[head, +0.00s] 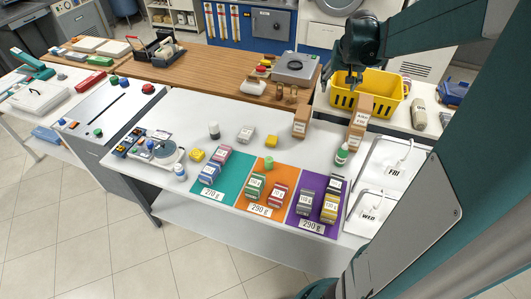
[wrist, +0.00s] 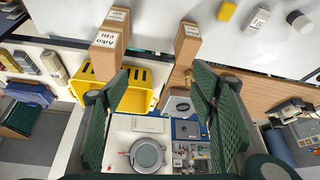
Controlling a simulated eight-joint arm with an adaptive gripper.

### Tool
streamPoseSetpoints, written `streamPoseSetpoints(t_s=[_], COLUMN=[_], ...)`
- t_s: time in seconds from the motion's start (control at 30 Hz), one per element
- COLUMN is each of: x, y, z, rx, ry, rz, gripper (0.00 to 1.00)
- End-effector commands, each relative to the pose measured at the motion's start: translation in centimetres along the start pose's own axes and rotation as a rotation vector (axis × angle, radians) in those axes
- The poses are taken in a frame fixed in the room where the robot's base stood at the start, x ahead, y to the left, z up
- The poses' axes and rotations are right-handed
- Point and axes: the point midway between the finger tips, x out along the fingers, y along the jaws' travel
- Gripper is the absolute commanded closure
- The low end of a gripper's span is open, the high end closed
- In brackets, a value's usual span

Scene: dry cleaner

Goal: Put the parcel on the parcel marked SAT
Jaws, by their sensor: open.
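Upright brown cardboard parcels stand on the white counter. One (head: 300,121) is left of my gripper in the head view, its label too small to read; a similar parcel shows in the wrist view (wrist: 186,46). At the right, a parcel (head: 357,137) has a white label that seems to read "Aiko FRI"; it also shows in the wrist view (wrist: 105,52). Another brown box top (wrist: 117,16) is close beside it. I can read no SAT mark. My gripper (head: 350,88) is open and empty, above the yellow crate area, beyond the parcels.
The yellow crate (head: 396,88) stands behind the parcels. White trays tagged FRI (head: 372,155) and WED (head: 360,222) lie at right. Coloured mats with small weights occupy the front. A wooden counter (head: 215,70) is behind.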

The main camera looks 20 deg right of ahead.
Motion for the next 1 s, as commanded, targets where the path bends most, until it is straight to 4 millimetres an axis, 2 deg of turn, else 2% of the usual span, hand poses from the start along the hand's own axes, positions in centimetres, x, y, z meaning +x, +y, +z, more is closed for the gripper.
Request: streamPoseSetpoints(t_s=[0.03,0.2,0.5,0.7,1.0], x=[-1.0,-3.9,-8.5,-11.2,-14.6], y=[-1.3,-5.0,-10.6,-13.6,-17.2], z=[0.8,3.3,8.5,12.4,18.6], rx=[-0.017,-0.067,-0.156,-0.214,-0.301], ry=[0.004,0.019,0.045,0.062,0.087], rz=[-0.009,-0.035,-0.084,-0.117,-0.169], gripper=[0.43,0.43,0.43,0.43,0.43])
